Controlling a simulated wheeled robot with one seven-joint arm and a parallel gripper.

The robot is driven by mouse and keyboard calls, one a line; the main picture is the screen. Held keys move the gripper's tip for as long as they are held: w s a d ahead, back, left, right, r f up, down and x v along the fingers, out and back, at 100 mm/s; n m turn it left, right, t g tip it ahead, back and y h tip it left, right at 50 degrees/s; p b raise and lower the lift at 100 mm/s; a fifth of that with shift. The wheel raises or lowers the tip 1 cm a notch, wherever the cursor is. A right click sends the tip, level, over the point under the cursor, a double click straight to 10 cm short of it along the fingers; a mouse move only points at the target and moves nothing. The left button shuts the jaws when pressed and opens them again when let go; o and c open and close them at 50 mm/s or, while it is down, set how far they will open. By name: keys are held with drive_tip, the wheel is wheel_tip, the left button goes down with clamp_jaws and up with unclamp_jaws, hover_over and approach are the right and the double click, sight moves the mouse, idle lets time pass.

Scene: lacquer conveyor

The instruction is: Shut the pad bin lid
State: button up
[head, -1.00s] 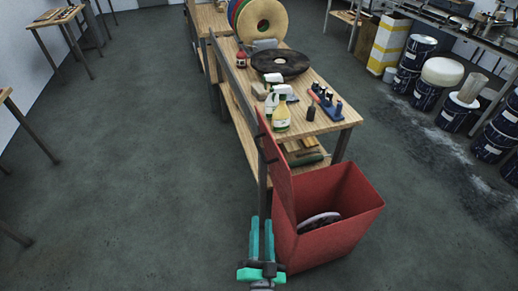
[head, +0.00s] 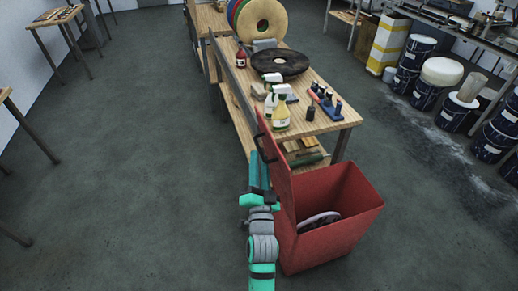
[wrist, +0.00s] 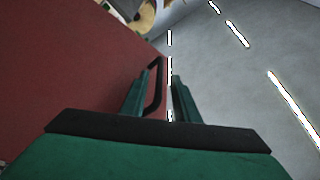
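The red pad bin (head: 335,232) stands on the floor at the front end of the workbench, with round pads inside. Its red lid (head: 279,185) stands raised on the bin's left side. The lid's dark loop handle (head: 266,148) is on its outer face, near the top. My gripper (head: 259,158) is at the lid's outer side, beside the handle. In the wrist view, my gripper (wrist: 162,92) is open, with the handle (wrist: 157,82) in the gap, close to the left finger. The lid face (wrist: 70,70) fills the left. Whether a finger touches the handle is not clear.
The workbench (head: 325,122) behind the bin holds spray bottles (head: 282,112), a dark disc (head: 280,62) and a blue rack (head: 326,103). Several drums (head: 427,92) stand at the right. The floor (head: 150,190) left of the bin is clear.

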sight(259, 147)
drive_tip(key=shift+x, duration=2.55)
clamp_jaws()
